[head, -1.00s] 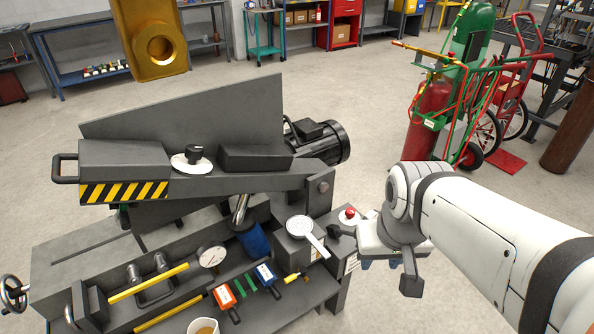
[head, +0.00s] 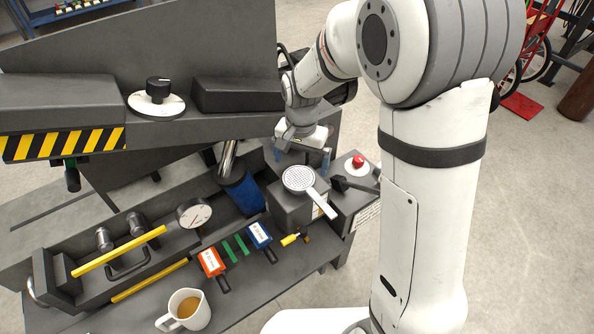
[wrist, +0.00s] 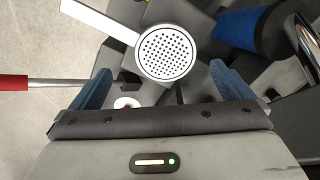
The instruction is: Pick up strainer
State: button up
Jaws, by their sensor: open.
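The strainer (head: 299,180) is white with a round perforated bowl and a flat handle. It lies on a grey block of the machine, its handle pointing to the lower right in the head view. In the wrist view the strainer (wrist: 166,54) is at top centre, its handle running to the upper left. My gripper (head: 303,158) is open and empty, just behind and above the strainer. In the wrist view its blue fingers stand apart, with the bowl between and beyond their tips (wrist: 160,75). I see no contact with the strainer.
A red button (head: 358,161) sits right of the strainer. A blue cylinder (head: 243,193) stands to its left. An orange tool (head: 212,263), a blue tool (head: 260,236) and a mug (head: 184,311) are in front. The grey machine arm (head: 200,122) rises behind.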

aim_at(299, 178)
jog(key=f, duration=0.5)
jog(key=f+b, duration=0.1)
jog(key=f, duration=0.2)
jog(key=shift+w+a+f, duration=0.2)
jog(key=shift+w+a, duration=0.05)
jog(key=shift+w, duration=0.1)
jog(key=c, duration=1)
notch_tip(299, 178, up, 10)
jog(key=shift+r+p, duration=0.1)
jog(key=shift+p, duration=0.75)
jog(key=shift+r+p, duration=1.05)
jog(key=shift+r, duration=0.4)
jog(key=shift+s, duration=0.1)
